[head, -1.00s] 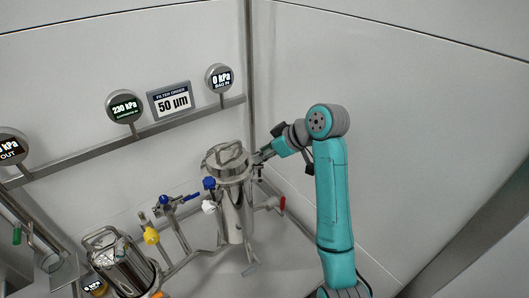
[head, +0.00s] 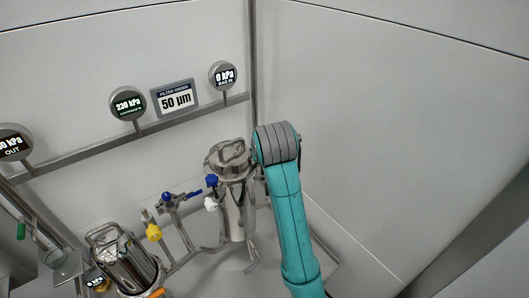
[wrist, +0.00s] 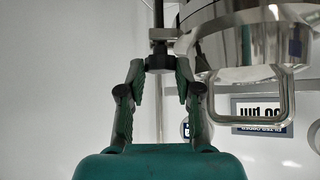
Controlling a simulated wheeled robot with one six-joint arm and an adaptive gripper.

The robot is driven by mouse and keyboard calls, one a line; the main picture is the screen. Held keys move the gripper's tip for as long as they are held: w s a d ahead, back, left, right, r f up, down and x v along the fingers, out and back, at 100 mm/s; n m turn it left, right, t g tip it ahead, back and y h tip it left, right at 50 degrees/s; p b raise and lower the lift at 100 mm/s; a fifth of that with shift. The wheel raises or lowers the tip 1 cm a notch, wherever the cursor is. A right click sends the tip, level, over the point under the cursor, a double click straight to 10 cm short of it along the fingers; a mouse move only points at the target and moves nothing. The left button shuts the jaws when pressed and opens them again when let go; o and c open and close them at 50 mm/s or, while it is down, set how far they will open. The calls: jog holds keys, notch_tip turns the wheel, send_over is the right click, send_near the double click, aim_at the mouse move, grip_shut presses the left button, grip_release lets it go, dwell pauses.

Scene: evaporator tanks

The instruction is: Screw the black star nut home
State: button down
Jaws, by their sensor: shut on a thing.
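The black star nut (wrist: 160,62) shows in the wrist view, at the end of a thin upright bolt beside the polished steel filter vessel (wrist: 240,50). My gripper (wrist: 160,70) is shut on the nut, with one finger on each side of it. A metal bracket on the vessel's rim lies right by the nut. How far the nut is seated on its bolt cannot be told. In the head view the filter vessel (head: 236,200) stands upright under its handled lid (head: 229,154). There my arm hides the gripper and the nut.
The blue-handled valve (head: 211,180) and a white knob (head: 210,204) sit left of the vessel. A second steel vessel (head: 128,265) stands at lower left. The wall at right is clear.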

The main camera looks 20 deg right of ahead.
jog(key=shift+a+m+h, duration=0.15)
jog(key=shift+m+h, duration=0.25)
jog(key=shift+m, duration=0.1)
jog(key=c, duration=0.8)
grip_release()
jog(key=shift+v, duration=3.95)
